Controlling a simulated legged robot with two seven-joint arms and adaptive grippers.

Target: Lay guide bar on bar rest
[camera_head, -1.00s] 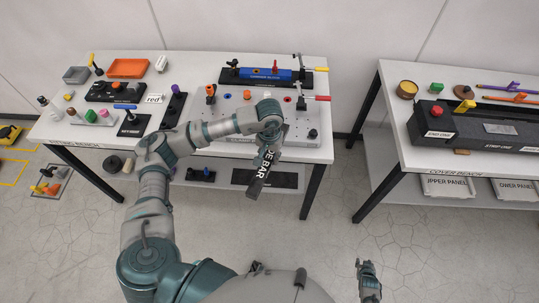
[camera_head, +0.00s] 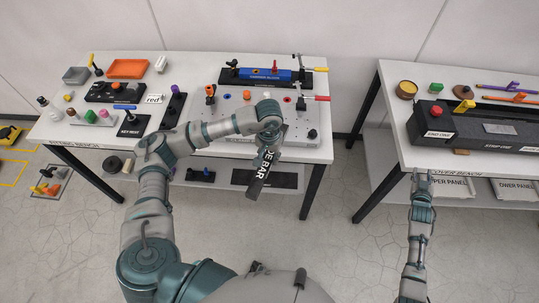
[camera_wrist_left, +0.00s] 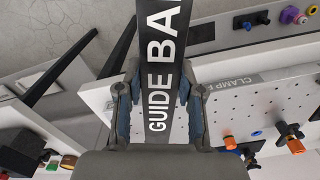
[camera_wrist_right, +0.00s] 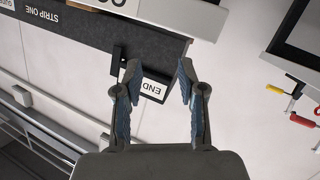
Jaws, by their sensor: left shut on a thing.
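The guide bar, a dark flat bar with white lettering (camera_head: 260,177), hangs from my left gripper (camera_head: 268,150) in front of the left table's front edge. In the left wrist view the guide bar (camera_wrist_left: 163,40) lies between the two fingers of my left gripper (camera_wrist_left: 160,88), which is shut on it. Part of its lettering is cut off. My right gripper (camera_head: 422,180) is in front of the right table's front edge. In the right wrist view it (camera_wrist_right: 158,68) is open and empty, with an END label beyond. I cannot make out which thing is the bar rest.
The left table (camera_head: 200,66) holds a perforated plate (camera_head: 222,112), a blue block (camera_head: 264,74) with clamps, and an orange tray (camera_head: 128,68). The right table (camera_head: 395,85) carries a long black fixture (camera_head: 480,128). A gap of floor separates the tables.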

